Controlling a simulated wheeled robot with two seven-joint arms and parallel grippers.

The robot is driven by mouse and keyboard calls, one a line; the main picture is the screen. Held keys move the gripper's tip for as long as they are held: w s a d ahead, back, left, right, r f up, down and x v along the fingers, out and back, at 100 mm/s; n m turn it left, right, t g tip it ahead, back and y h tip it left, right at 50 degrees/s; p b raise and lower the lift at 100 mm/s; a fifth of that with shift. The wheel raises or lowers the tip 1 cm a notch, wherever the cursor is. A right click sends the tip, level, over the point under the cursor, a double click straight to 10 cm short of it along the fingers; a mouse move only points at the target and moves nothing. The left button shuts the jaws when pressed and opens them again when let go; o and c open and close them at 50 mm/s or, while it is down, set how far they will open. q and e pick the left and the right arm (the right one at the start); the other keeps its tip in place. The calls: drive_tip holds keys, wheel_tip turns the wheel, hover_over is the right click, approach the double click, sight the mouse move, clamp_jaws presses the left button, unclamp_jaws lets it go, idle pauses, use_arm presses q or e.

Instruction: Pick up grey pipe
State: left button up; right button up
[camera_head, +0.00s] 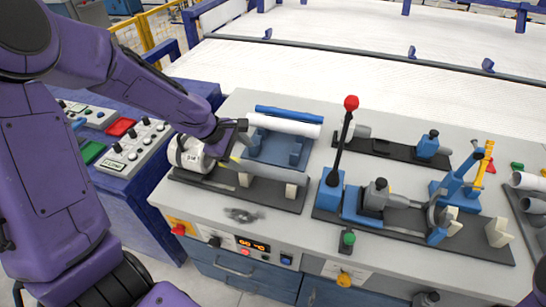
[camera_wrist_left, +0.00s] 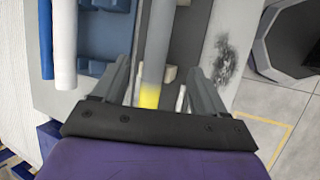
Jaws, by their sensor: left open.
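The grey pipe (camera_head: 270,172) lies across the cream supports of a dark fixture at the left of the bench. Its near-left end has a yellow band, clearly seen in the left wrist view. My left gripper (camera_head: 238,146) is above the pipe's yellow end, beside a white round machine part. In the left wrist view my two fingers (camera_wrist_left: 163,82) are apart, one on either side of the grey pipe (camera_wrist_left: 158,45). I cannot tell whether either finger touches it. My right gripper is not in view.
A white pipe (camera_head: 284,125) and a blue pipe (camera_head: 289,114) lie on a blue rack just behind. A lever with a red knob (camera_head: 351,102) rises to the right. A fixture with blue clamps (camera_head: 440,205) fills the right. Bare bench shows in front.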

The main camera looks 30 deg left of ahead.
sight(260, 168)
use_arm(q)
drive_tip(key=x, duration=0.4)
drive_tip(key=shift+w+d+f, duration=0.1)
drive_tip(key=shift+w+d, duration=0.05)
drive_tip(key=x, duration=0.6)
drive_tip(key=shift+w, duration=0.1)
drive_tip(key=c, duration=1.2)
